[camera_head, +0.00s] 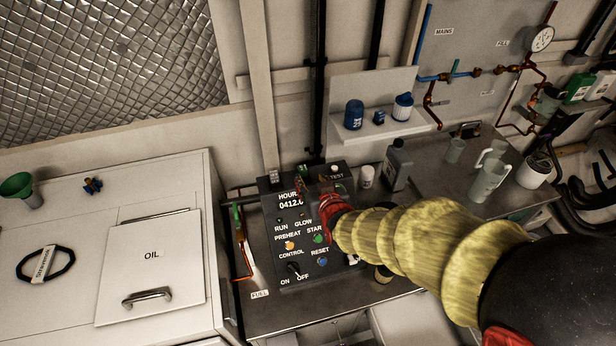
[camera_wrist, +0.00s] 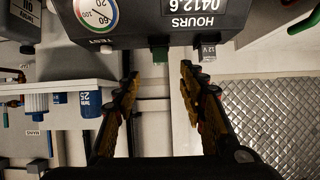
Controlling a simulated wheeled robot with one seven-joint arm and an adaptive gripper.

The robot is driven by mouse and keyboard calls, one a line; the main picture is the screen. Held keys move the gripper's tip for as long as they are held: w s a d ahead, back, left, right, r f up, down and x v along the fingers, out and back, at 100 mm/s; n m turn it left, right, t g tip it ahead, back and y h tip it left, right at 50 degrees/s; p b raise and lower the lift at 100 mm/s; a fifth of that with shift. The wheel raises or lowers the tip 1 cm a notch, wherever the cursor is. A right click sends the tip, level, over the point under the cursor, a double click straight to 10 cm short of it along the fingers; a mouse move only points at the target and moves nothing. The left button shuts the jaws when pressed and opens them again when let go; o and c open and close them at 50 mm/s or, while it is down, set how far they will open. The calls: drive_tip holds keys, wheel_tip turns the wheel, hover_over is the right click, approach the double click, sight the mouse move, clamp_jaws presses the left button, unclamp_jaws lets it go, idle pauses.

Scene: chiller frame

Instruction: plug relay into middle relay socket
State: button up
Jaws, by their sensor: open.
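The control box (camera_head: 285,220) stands on the bench with a HOURS display; its top edge shows upside down in the wrist view (camera_wrist: 150,30). A grey block marked 12 V (camera_wrist: 208,52) sticks out from that edge, also visible in the head view (camera_head: 273,177). A green block (camera_wrist: 160,55) sticks out beside it. I cannot tell for sure which block is the relay, and no socket openings show clearly. My gripper (camera_wrist: 158,75) is open and empty, its fingers apart on either side of the green block in the picture, apparently not touching it.
A white TEST button (camera_wrist: 106,47) and a gauge (camera_wrist: 95,12) are close by on the box. A wall shelf (camera_head: 375,127) holds blue containers. A grey bottle (camera_head: 397,165) and a white can (camera_head: 367,176) stand right of the box. The white cabinet top (camera_head: 70,235) is left.

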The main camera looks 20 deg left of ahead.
drive_tip(key=shift+v, duration=1.35)
drive_tip(key=shift+f, duration=0.1)
